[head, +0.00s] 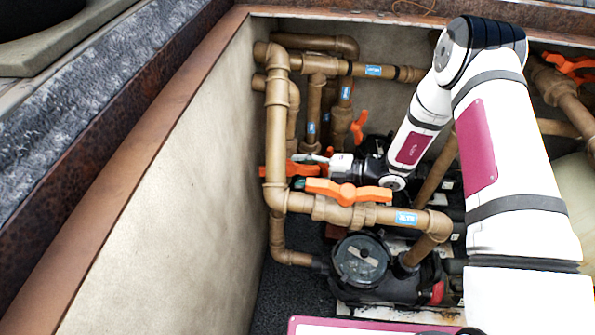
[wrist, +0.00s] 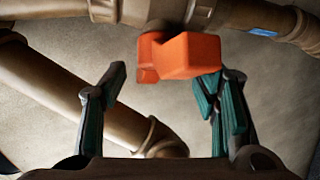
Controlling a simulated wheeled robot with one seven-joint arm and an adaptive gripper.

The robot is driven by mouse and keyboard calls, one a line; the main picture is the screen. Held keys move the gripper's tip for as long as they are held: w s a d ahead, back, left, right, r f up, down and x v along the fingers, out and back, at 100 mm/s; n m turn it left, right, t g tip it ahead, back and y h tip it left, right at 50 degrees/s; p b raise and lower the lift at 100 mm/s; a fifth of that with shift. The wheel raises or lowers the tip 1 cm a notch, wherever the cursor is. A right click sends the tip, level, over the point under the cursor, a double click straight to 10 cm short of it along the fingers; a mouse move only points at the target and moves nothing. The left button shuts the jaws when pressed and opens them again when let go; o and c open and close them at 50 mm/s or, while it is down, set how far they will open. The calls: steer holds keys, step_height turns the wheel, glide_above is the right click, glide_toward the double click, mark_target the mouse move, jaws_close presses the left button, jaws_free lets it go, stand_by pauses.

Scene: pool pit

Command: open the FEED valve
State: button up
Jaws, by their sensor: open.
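Several orange valve handles show on brown pipes in the head view; the blue labels are too small to read, so I cannot tell which one is FEED. My gripper (head: 304,168) is open in the pit, beside an orange handle (head: 276,171) on the left. In the wrist view, an orange handle (wrist: 182,56) sits ahead of my open gripper (wrist: 163,88), between the fingertips but nearer the right one. It overlaps the right fingertip; contact is unclear.
A brown vertical pipe (head: 276,140) stands close left of my gripper, near the pale pit wall (head: 190,190). A black pump (head: 361,260) sits below. Other orange handles (head: 358,126) and (head: 570,67) are farther back and right. In the wrist view, a pipe (wrist: 70,85) runs behind the left finger.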

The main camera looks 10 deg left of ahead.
steer(key=shift+x, duration=0.85)
steer(key=shift+c, duration=0.2)
steer(key=shift+r, duration=0.1)
jaws_close()
